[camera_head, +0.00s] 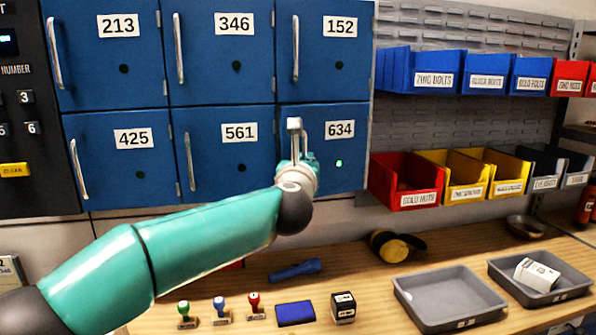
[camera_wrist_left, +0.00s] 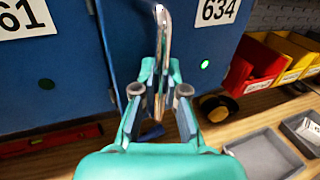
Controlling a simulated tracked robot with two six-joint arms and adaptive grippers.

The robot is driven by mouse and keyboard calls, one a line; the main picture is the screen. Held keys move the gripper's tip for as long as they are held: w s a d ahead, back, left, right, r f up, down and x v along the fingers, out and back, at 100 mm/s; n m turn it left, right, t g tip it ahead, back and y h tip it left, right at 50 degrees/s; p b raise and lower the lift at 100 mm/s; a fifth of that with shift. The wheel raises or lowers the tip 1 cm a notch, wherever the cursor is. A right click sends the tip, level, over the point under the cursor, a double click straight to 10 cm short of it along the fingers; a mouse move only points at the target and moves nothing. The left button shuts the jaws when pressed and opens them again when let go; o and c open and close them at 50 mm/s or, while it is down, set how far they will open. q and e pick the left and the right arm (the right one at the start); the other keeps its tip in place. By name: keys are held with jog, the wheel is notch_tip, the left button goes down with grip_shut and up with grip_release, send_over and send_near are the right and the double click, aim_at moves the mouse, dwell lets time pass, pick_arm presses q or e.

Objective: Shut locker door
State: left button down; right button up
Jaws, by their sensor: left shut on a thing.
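The blue locker door 634 (camera_head: 345,155) is at the lower right of the locker block in the head view, and its small lamp is lit green. It also shows in the left wrist view (camera_wrist_left: 210,40). My left gripper (camera_head: 300,158) is at the left side of this door. In the left wrist view its two fingers (camera_wrist_left: 159,92) are closed around the lower part of the silver vertical handle (camera_wrist_left: 163,35). The door looks close to flush with its neighbours; a dark edge shows at its left side, and I cannot tell whether it is fully shut. My right gripper is out of view.
Locker 561 (camera_head: 215,165) is directly left, its lamp dark. Right of the lockers are red (camera_head: 408,185) and yellow bins on a grey panel. The wooden bench (camera_head: 350,260) below holds several stamps, a blue flashlight (camera_head: 295,271) and grey trays (camera_head: 450,297).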

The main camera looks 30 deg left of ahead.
pick_arm(q)
jog(key=a, duration=0.1)
jog(key=w+a, duration=0.1)
jog(key=shift+w+a, duration=0.2)
jog(key=shift+a, duration=0.2)
jog(key=shift+a+r, duration=0.2)
jog(key=c, duration=1.2)
grip_release()
jog(key=shift+w+a+f, duration=0.15)
jog(key=v, duration=1.2)
